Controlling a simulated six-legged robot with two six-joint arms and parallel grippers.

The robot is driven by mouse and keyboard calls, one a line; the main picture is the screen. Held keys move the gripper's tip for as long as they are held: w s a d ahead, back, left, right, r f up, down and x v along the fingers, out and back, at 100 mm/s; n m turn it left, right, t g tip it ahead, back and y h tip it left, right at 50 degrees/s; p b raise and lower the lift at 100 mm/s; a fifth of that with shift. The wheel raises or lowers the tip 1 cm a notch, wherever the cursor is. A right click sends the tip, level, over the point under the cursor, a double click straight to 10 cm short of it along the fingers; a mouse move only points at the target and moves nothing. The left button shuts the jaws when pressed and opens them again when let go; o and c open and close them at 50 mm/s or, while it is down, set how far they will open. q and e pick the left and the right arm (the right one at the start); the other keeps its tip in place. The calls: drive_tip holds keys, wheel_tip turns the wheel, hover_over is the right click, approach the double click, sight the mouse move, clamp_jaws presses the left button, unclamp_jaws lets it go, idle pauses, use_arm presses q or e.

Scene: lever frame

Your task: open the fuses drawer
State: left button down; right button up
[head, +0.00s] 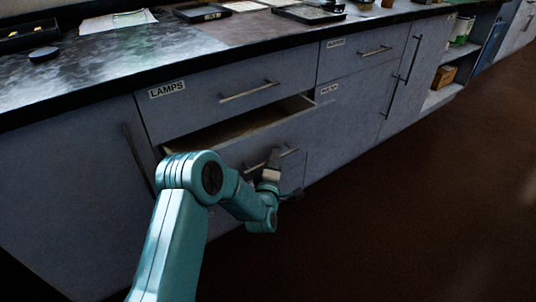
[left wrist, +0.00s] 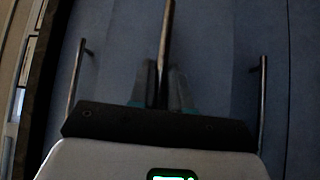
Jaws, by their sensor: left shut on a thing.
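The drawer (head: 240,128) below the one labelled LAMPS stands partly open, its pale inside showing along the top. My left arm covers part of its front, and I cannot read a FUSES label anywhere. In the left wrist view the handle (left wrist: 167,30) runs between the fingers of the left gripper (left wrist: 163,85). My right gripper is not in view.
The LAMPS drawer (head: 215,101) above is closed. More closed drawers and a tall cupboard door (head: 405,75) lie to the right, then open shelves with a box (head: 443,77). The dark countertop (head: 150,50) carries trays and papers. The brown floor (head: 430,200) is clear.

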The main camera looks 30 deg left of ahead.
use_arm(q)
drive_tip(key=s+d+b, duration=0.1)
drive_tip(key=s+d, duration=0.2)
drive_tip(key=d, duration=0.4)
drive_tip(key=c, duration=1.2)
unclamp_jaws()
drive_tip(key=shift+w, duration=0.1)
